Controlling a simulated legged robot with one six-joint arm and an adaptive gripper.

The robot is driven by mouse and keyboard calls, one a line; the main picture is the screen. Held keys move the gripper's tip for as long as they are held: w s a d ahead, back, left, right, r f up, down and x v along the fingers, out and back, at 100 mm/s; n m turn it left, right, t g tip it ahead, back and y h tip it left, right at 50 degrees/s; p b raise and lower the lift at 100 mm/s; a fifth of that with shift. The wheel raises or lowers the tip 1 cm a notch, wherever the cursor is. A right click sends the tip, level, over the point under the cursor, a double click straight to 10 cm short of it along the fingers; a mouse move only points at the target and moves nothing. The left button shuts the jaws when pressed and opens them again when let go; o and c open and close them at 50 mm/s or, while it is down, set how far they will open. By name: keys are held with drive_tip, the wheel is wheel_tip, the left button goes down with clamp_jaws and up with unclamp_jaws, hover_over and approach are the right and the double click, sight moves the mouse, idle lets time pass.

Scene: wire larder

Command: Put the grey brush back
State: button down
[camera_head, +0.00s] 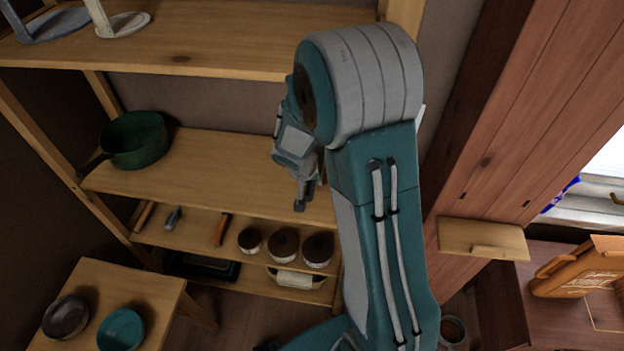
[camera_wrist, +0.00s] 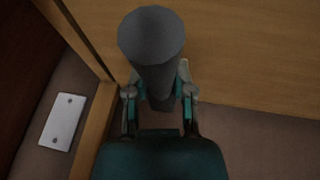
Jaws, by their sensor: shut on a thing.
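My gripper (camera_wrist: 160,100) is shut on a grey cylindrical thing, which I take for the grey brush (camera_wrist: 152,40). Its round end faces the wrist camera and its far end is hidden, so I see no bristles. In the head view my gripper (camera_head: 303,190) hangs in front of the right part of the middle shelf board (camera_head: 220,165), and the held thing cannot be made out there. On the lower shelf board (camera_head: 190,232) lies a small grey-blue handled tool (camera_head: 172,218), with orange-brown handled tools (camera_head: 145,216) (camera_head: 221,230) on both sides of it.
A green pot (camera_head: 135,140) stands at the left on the middle shelf. Several brown-topped jars (camera_head: 283,243) stand on the lower shelf's right. A small table (camera_head: 150,280) with two bowls is at front left. A wooden post (camera_head: 405,12) is near my arm. The middle shelf's centre is clear.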

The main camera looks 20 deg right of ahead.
drive_tip(key=shift+f, duration=0.45)
drive_tip(key=shift+c, duration=2)
unclamp_jaws()
drive_tip(key=v, duration=1.2)
drive_tip(key=shift+s, duration=0.1)
